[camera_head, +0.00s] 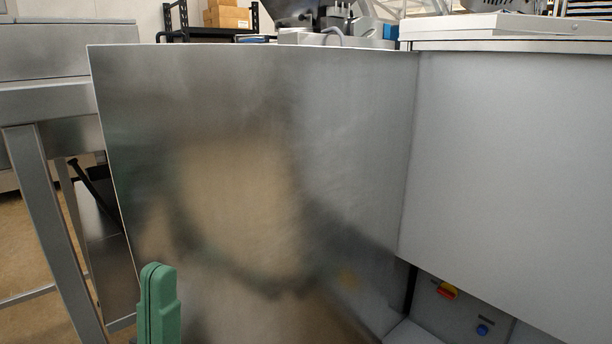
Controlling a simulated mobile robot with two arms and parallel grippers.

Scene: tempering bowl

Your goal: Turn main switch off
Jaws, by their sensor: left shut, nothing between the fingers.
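My left gripper (159,285) shows as green fingers at the bottom left edge. It is shut and empty, in front of the large metal panel and well to the left of the switch, not touching it. The rest of that gripper is below the frame. My right gripper is not in view.
A large shiny metal panel (250,150) fills the middle, left of the switch. A grey cover (510,170) overhangs the switch panel at right. A blue button (482,330) sits right of and below the switch. A metal table frame (50,220) stands at left.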

